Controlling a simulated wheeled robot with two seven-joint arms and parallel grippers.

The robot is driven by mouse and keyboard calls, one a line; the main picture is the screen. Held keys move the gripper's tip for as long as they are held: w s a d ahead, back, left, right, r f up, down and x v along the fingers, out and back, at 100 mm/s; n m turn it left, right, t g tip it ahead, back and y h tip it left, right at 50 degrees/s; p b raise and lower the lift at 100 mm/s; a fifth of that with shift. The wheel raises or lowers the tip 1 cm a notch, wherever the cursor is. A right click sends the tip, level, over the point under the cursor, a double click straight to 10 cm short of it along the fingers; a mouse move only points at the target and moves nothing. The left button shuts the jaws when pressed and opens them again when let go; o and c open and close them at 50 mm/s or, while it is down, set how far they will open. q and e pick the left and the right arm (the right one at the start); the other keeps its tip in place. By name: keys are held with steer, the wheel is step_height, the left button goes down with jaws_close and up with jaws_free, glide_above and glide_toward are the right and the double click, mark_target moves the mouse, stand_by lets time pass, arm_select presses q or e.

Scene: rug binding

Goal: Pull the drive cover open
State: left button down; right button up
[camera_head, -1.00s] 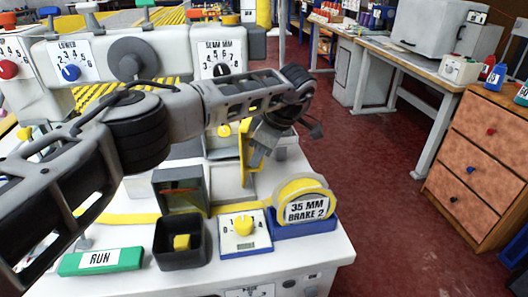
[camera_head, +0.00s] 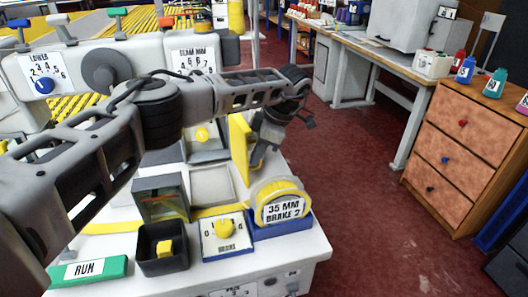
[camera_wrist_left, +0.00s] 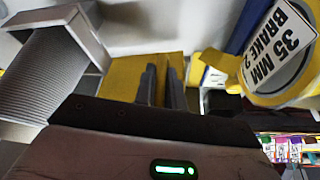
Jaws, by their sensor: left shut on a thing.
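The drive cover is a yellow panel (camera_head: 239,148) standing up from the white machine top, swung to the right of a pale rectangular recess (camera_head: 212,186). My left gripper (camera_head: 256,158) is at the right side of the panel, its arm reaching over the machine from the left. In the left wrist view the yellow panel (camera_wrist_left: 122,78) lies behind the two dark fingers of my left gripper (camera_wrist_left: 162,88). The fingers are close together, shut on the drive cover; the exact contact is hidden. My right gripper is not in view.
A yellow tape roll marked 35 MM BRAKE 2 (camera_head: 282,204) sits in a blue holder just in front of the cover. A brake dial (camera_head: 224,232), a black bin (camera_head: 163,248) and a green RUN block (camera_head: 88,271) line the front edge. Red floor lies open to the right.

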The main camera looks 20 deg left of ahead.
arm_select(q)
steer(key=shift+d, duration=0.25)
steer(key=c, duration=1.5)
jaws_free()
steer(key=shift+a, duration=0.1)
steer(key=p+v, duration=0.1)
steer(key=v, duration=1.5)
